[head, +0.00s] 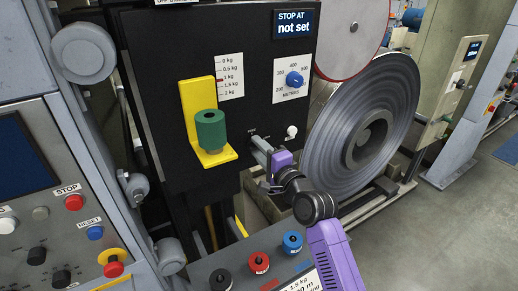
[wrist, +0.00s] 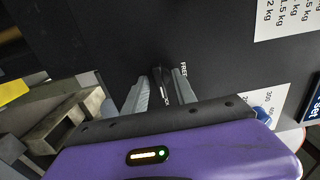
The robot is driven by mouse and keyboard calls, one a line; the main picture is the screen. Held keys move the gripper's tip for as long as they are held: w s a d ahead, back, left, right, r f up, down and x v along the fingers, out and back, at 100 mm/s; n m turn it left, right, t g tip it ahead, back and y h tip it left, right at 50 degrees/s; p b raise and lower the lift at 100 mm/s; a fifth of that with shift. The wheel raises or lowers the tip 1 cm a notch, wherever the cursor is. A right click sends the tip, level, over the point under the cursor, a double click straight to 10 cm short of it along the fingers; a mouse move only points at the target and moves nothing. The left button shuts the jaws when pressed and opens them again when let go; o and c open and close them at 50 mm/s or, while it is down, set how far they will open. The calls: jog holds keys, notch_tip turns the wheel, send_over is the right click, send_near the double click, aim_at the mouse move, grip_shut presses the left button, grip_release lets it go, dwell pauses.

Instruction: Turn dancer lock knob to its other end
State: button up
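The dancer lock knob (wrist: 161,86) is a small dark lever on the black panel. It shows in the wrist view with a FREE label to its upper right and a second, partly covered label beside it. My gripper (wrist: 158,84) has its two grey fingers apart, one on each side of the knob. A gap shows at the left finger; the right finger is very close, and I cannot tell whether it touches. In the head view my gripper (head: 256,144) is at the lower part of the panel and hides the knob.
Right of my gripper are a small white knob (head: 291,131) and a blue metres dial (head: 294,79). A green weight (head: 210,129) sits on a yellow bracket (head: 191,97) to the left. A large steel coil (head: 325,130) stands at right. A button box (head: 228,272) is below.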

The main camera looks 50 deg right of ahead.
jog(key=shift+c, duration=0.4)
grip_shut()
jog(key=shift+f+n+b, duration=0.1)
jog(key=shift+n+b, duration=4.35)
jog(key=shift+n, duration=4.45)
